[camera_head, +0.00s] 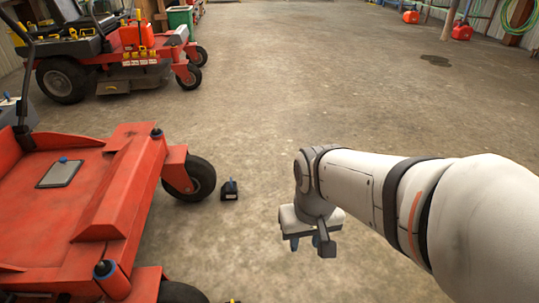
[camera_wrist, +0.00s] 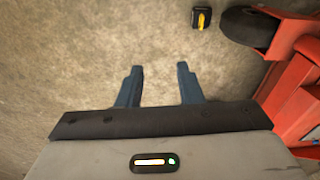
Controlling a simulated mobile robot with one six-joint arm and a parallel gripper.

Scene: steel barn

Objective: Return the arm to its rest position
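My arm reaches in from the right in the head view and ends in my gripper (camera_head: 305,243), which hangs over bare concrete. In the wrist view my gripper (camera_wrist: 159,84) shows two blue-grey fingers standing apart, with only floor between them. It is open and holds nothing. The gripper is to the right of the red mower's front wheel and of a small black block in the head view, apart from both.
A red mower (camera_head: 80,210) fills the left, its front wheel (camera_head: 190,178) beside a small black block (camera_head: 230,190). Another mower (camera_head: 110,60) stands behind. Red cans (camera_head: 461,31) are far right. The middle floor is clear.

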